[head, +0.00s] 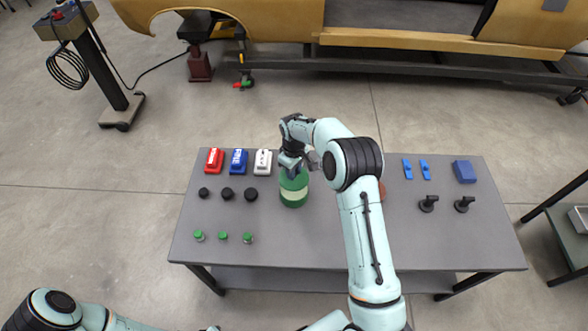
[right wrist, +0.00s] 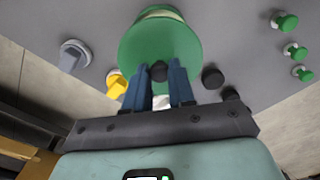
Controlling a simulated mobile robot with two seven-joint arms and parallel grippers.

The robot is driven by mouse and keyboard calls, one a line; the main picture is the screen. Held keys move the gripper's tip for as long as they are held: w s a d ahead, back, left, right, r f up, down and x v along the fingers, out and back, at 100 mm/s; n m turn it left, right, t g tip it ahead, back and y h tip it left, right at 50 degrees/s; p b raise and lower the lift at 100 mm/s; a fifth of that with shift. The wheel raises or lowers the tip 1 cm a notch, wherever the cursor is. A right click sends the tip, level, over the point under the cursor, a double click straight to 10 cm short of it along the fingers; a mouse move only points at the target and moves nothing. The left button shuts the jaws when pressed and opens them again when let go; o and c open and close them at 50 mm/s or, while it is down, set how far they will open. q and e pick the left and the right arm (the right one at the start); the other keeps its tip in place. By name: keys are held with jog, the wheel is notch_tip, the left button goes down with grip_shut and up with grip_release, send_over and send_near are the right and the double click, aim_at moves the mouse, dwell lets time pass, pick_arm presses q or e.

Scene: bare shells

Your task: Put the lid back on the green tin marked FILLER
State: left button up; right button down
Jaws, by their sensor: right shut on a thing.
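The green tin (head: 294,199) with a pale band stands on the grey table, left of its middle; I cannot read its marking. My right gripper (head: 291,168) is directly over its top. In the right wrist view, my right gripper (right wrist: 160,85) is shut on the black knob (right wrist: 158,70) of a round green lid (right wrist: 160,45). The lid lies over the tin, whose pale band shows past the lid's edge. I cannot tell whether the lid touches the rim or hangs just above it. My left gripper is out of view; only part of the left arm shows.
Red (head: 214,160), blue (head: 239,161) and white (head: 263,162) blocks stand left of the tin, with black knobs (head: 227,193) and small green pieces (head: 223,236) nearer. Blue clips (head: 408,169), a blue box (head: 464,171) and black handles (head: 428,203) lie right. The front of the table (head: 300,250) is clear.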

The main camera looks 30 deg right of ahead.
notch_tip(320, 180, down, 4)
jog(key=shift+s+f+b, duration=0.1)
jog(key=shift+s+b, duration=0.05)
jog(key=shift+b, duration=0.45)
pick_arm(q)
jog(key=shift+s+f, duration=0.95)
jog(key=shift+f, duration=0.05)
pick_arm(e)
jog(key=shift+f, duration=0.85)
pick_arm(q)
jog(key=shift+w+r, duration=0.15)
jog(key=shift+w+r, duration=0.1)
pick_arm(e)
jog(key=shift+f, duration=0.15)
dwell(0.4)
jog(key=shift+c, duration=2)
grip_release()
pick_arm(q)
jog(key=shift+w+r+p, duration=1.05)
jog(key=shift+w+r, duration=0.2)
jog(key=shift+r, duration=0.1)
pick_arm(e)
jog(key=shift+r, duration=3.5)
